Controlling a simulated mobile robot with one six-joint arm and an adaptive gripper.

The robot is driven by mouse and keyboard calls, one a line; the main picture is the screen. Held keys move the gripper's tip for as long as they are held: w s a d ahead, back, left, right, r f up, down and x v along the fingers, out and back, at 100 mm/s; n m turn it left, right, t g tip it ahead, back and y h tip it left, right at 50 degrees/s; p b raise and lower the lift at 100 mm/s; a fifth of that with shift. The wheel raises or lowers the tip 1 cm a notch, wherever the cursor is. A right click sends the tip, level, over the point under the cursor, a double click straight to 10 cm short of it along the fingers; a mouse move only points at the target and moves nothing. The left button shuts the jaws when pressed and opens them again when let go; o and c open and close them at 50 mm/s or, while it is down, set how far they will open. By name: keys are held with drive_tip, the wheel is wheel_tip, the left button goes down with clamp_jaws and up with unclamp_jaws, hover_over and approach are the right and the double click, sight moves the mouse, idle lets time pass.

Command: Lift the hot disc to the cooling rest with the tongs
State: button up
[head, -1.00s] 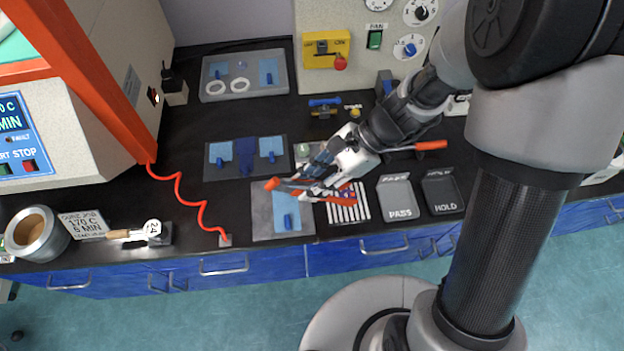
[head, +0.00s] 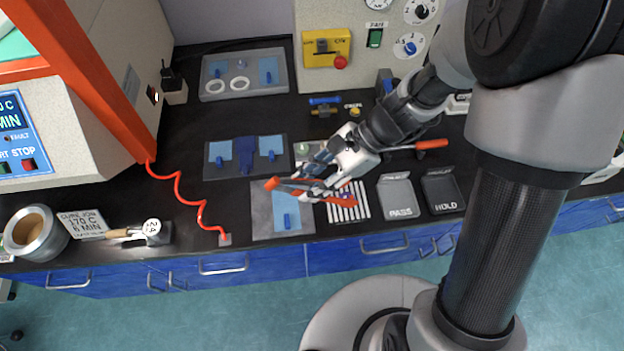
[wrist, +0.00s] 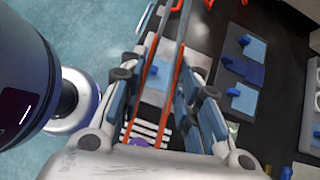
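My gripper (wrist: 172,95) is shut on the tongs (wrist: 181,75), whose two long orange-edged arms run between its blue-padded fingers. In the head view the tongs (head: 272,184) reach left from my gripper (head: 318,178), over the counter's front part. A striped white rack (head: 348,212), which looks like the cooling rest, lies under the tongs' right end. It also shows in the wrist view (wrist: 148,130). A small purple round thing, perhaps the disc (wrist: 139,142), shows at the rack beside the tongs' end. I cannot tell whether it rests on the rack or is held.
A grey plate with a blue sheet (head: 262,218) lies left of the rack. PASS (head: 398,208) and HOLD (head: 440,203) trays lie to its right. Other plates (head: 215,171) lie behind. An orange-framed machine (head: 60,135) and red coiled cord (head: 178,183) stand left.

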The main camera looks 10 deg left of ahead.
wheel_tip(320, 180, up, 10)
drive_tip(key=p, duration=0.9)
